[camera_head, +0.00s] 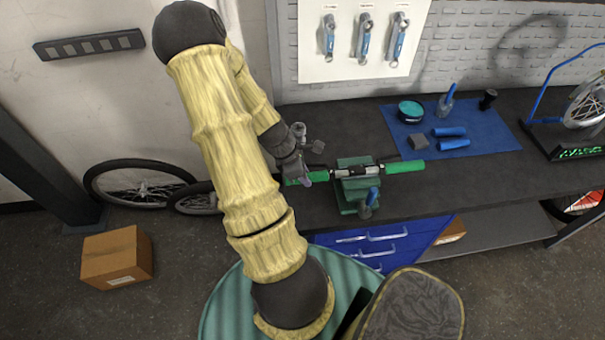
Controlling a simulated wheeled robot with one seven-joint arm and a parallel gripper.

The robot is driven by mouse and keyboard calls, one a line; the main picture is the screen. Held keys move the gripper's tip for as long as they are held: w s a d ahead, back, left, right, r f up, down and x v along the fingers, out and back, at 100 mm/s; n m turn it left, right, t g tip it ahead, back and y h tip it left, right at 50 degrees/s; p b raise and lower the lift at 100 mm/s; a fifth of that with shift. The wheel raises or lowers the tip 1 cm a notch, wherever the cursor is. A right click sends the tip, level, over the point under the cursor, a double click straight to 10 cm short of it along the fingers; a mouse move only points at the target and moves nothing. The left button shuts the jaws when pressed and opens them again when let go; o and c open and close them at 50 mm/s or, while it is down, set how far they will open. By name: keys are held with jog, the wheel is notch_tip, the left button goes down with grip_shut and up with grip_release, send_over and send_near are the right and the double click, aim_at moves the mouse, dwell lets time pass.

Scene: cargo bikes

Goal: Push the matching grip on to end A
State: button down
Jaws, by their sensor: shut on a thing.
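A short handlebar (358,171) is clamped level in a green vise (352,192) on the dark bench. A green grip (405,167) covers its right end. My gripper (305,181) is shut around a second green grip (320,176) at the bar's left side. Green shows on both sides of my fingers, and this grip lies roughly in line with the bar. How far it sits over the bar end is too small to tell. No end label is readable. Two blue grips (452,144) lie on the blue mat (488,138).
The mat also holds a teal tin (410,111), a grey block (418,141), a blue bottle (446,101) and a black cup (488,99). A bike frame stand (568,138) is at the right. The bench front is clear right of the vise. A cardboard box (117,257) stands on the floor.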

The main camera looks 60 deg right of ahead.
jog(key=shift+s+d, duration=0.25)
jog(key=shift+s, duration=0.1)
dwell(0.4)
jog(key=c, duration=1.1)
grip_release()
jog(key=shift+o, duration=0.2)
jog(key=shift+w+r, duration=0.1)
jog(key=shift+w+a+r, duration=0.15)
jog(key=shift+w+r, duration=0.05)
jog(key=shift+r, duration=0.3)
jog(key=b+v, duration=0.1)
jog(key=v, duration=1.5)
jog(key=shift+a, duration=0.2)
